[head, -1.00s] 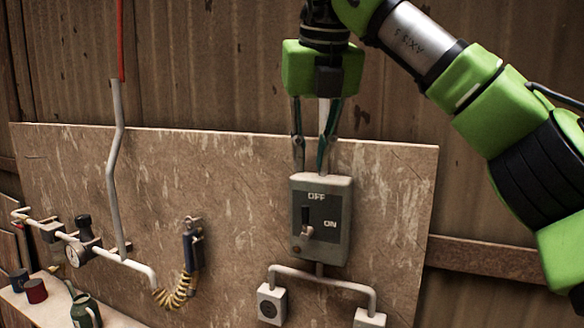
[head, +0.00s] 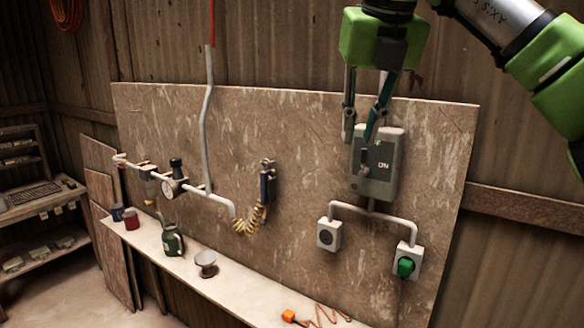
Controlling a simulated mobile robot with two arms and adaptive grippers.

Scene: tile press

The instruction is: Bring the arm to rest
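My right gripper (head: 359,139) hangs down from the top of the head view, its arm coming in from the upper right. Its two dark fingers are apart with nothing seen between them. The fingertips overlap the upper left part of the grey switch box (head: 386,172) in the picture; I cannot tell whether they touch it. The box has a short lever (head: 364,168) on its front. The "ON" mark is partly visible, and the "OFF" mark is hidden behind a finger. My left gripper is not in view.
The box is on a worn board (head: 300,130). Below are two sockets, one with a green plug (head: 405,267). A narrow shelf (head: 235,290) carries cups, a green jug and an orange piece.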

